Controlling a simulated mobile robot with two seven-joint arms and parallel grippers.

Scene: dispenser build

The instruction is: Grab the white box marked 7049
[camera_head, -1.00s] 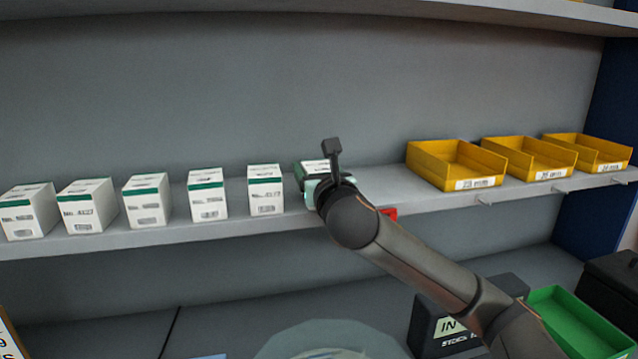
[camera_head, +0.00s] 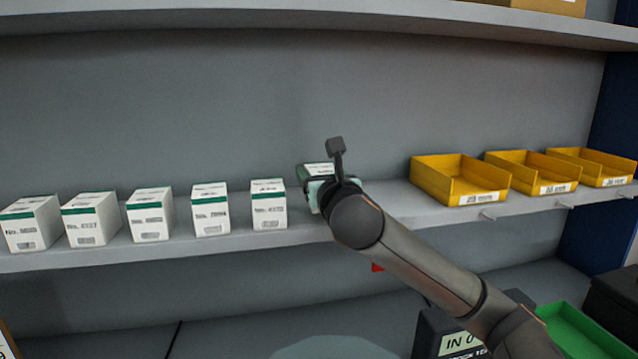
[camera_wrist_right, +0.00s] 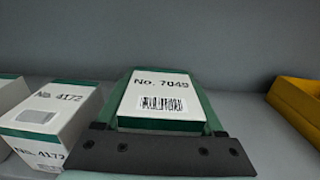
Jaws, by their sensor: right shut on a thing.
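The white box marked No. 7049 (camera_wrist_right: 160,95) with green trim sits between the jaws of my right gripper (camera_wrist_right: 160,125) in the right wrist view. In the head view the same box (camera_head: 318,170) is at the right end of the row of boxes on the shelf, mostly hidden behind my right gripper (camera_head: 322,188). The right gripper is shut on it. I cannot tell whether the box still touches the shelf. My left gripper is in neither view.
Several similar white boxes stand in a row to the left; the nearest is marked No. 4172 (camera_wrist_right: 50,115), and it also shows in the head view (camera_head: 268,208). Yellow bins (camera_head: 440,182) stand to the right on the shelf (camera_head: 400,200). A green bin (camera_head: 575,335) is below.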

